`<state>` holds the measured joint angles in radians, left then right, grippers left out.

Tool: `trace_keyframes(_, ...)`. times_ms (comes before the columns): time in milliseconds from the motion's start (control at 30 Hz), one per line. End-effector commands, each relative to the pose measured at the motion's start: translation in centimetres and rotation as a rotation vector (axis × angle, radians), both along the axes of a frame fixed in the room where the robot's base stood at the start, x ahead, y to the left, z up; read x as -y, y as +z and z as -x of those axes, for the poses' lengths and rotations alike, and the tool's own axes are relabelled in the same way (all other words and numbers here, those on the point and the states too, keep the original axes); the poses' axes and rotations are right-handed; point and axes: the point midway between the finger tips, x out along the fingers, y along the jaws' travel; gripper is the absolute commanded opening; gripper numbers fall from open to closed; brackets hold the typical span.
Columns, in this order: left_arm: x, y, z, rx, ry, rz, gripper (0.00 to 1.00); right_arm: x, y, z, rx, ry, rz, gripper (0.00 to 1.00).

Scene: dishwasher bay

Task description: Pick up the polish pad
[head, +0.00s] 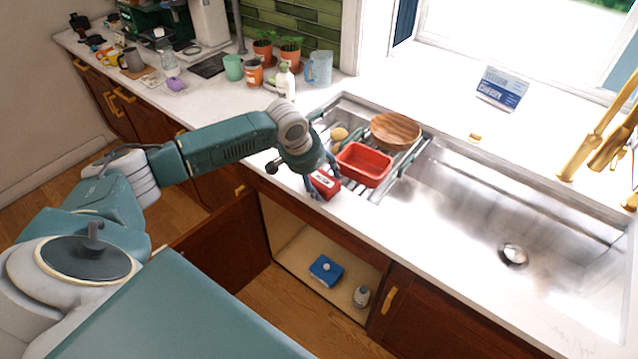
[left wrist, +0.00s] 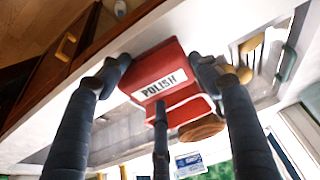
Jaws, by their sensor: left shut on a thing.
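The polish pad (head: 325,182) is a red block with a white label, at the counter's front edge just left of the red tub in the head view. In the left wrist view the pad (left wrist: 158,62) shows its label reading POLISH. My left gripper (head: 321,186) is shut on the pad, with dark fingers on both sides of it. The left gripper also shows in the left wrist view (left wrist: 160,78). I cannot tell whether the pad touches the counter. My right gripper is in neither view.
A red tub (head: 364,165) and a wooden bowl (head: 396,130) sit on the drying rack over the sink (head: 500,215). Below, an open cabinet holds a blue box (head: 326,270) and a small bottle (head: 361,296). A soap bottle (head: 286,83) and plants stand behind.

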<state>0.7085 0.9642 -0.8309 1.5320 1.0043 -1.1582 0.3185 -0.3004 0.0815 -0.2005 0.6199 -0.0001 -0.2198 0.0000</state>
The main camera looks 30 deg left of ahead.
Motion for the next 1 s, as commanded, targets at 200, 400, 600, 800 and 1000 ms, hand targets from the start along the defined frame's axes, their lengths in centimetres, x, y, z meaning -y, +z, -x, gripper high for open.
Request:
trace_keyframes(200, -0.1, 5.0, -0.3, 0.01, -0.001, 0.0, 0.39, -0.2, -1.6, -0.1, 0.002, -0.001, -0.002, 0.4)
trace_keyframes(400, 0.0, 11.0, -0.2, 0.01, -0.001, 0.0, 0.39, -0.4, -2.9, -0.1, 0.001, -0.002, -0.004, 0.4)
trace_keyframes(600, 0.0, 15.5, -0.1, 0.007, 0.0, 0.001, 0.39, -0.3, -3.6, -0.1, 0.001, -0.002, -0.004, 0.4)
trace_keyframes(800, 0.0, 17.8, -0.1, 0.002, 0.0, 0.0, 0.39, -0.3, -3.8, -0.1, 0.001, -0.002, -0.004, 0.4)
trace_keyframes(1000, -0.1, 18.3, 0.0, 0.001, 0.0, 0.0, 0.39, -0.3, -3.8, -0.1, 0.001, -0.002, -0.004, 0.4)
